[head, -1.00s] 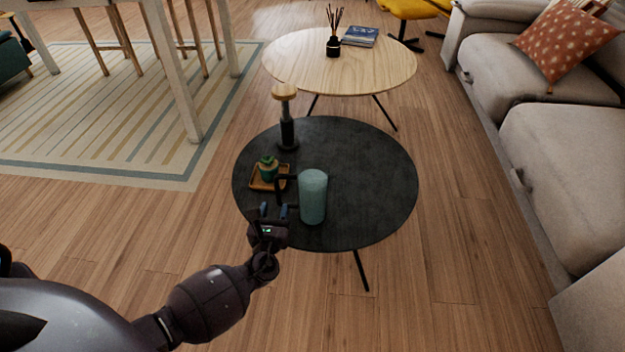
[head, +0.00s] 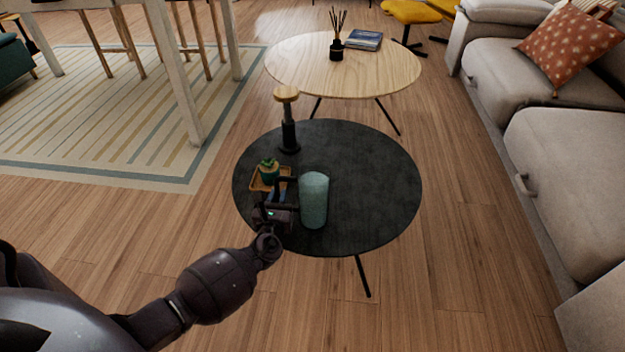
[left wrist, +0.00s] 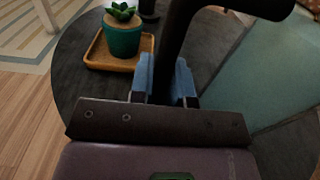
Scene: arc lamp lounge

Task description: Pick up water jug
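The water jug (head: 314,203) is a pale teal cylinder with a black handle on its left side. It stands upright near the front of the dark round table (head: 375,190). It also fills the right side of the left wrist view (left wrist: 262,75). My left gripper (head: 279,196) is at the jug's handle. In the left wrist view its blue fingers (left wrist: 165,80) sit close on both sides of the black handle (left wrist: 182,40), and they look shut on it. The lower part of the handle is hidden by the gripper. My right gripper is not in view.
A small cactus pot (head: 268,171) on a wooden tray (head: 257,183) stands just left of the handle. A black grinder-like object (head: 289,135) with a wooden top stands behind. The table's right side is clear. A pale wooden table (head: 390,75) and a sofa (head: 570,150) stand beyond.

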